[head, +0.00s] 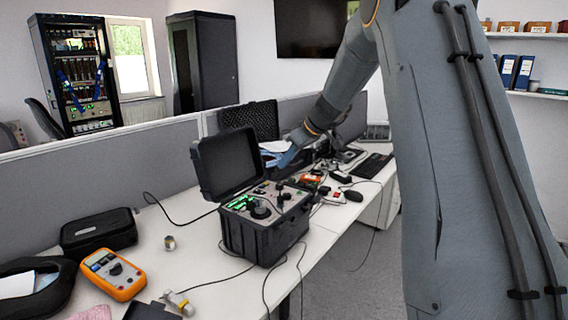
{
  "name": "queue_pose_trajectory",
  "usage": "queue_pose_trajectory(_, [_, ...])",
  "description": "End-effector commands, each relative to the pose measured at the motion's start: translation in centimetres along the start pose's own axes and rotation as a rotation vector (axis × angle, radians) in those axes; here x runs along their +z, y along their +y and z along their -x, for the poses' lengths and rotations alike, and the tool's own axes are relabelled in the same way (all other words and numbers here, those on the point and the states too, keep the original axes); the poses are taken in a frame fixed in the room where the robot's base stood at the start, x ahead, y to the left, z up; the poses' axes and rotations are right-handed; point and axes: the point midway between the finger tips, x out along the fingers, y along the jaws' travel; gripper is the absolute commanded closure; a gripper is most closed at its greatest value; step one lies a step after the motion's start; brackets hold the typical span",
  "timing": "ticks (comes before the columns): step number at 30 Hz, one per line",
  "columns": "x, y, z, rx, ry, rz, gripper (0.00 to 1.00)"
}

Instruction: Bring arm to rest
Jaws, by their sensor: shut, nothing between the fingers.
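My arm comes down from the upper right, and its end with my gripper (284,157) hangs over the far part of the white desk. My gripper looks small and blue-grey here; it is shut and holds nothing. It is behind and to the right of the open lid of a black calibration case (262,232). The case stands on the desk with its lid up, and its panel shows green lit displays, knobs and a dark round part. I cannot tell whether my gripper touches anything behind the lid.
The desk (200,262) also holds an orange multimeter (112,273), a black pouch (98,232), a small metal cylinder (170,243) and loose cables. A grey partition (110,178) runs behind.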

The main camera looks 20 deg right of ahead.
Motion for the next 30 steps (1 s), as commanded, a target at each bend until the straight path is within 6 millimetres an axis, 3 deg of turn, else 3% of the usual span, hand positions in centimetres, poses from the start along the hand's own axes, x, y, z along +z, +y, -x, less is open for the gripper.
queue_pose_trajectory(5, [0.5, -0.8, -0.1, -0.004, -0.016, -0.015, 1.0])
queue_pose_trajectory(8, [2.3, -3.5, -0.2, -0.01, -0.073, -0.076, 1.0])
queue_pose_trajectory(14, [10.5, -13.1, 0.8, 0.014, -0.285, -0.292, 1.0])
queue_pose_trajectory(21, [21.9, -23.9, 4.0, 0.128, -0.494, -0.509, 1.0])
queue_pose_trajectory(25, [26.6, -27.8, 5.7, 0.189, -0.552, -0.581, 1.0])
queue_pose_trajectory(30, [29.7, -30.1, 6.9, 0.232, -0.583, -0.628, 1.0])
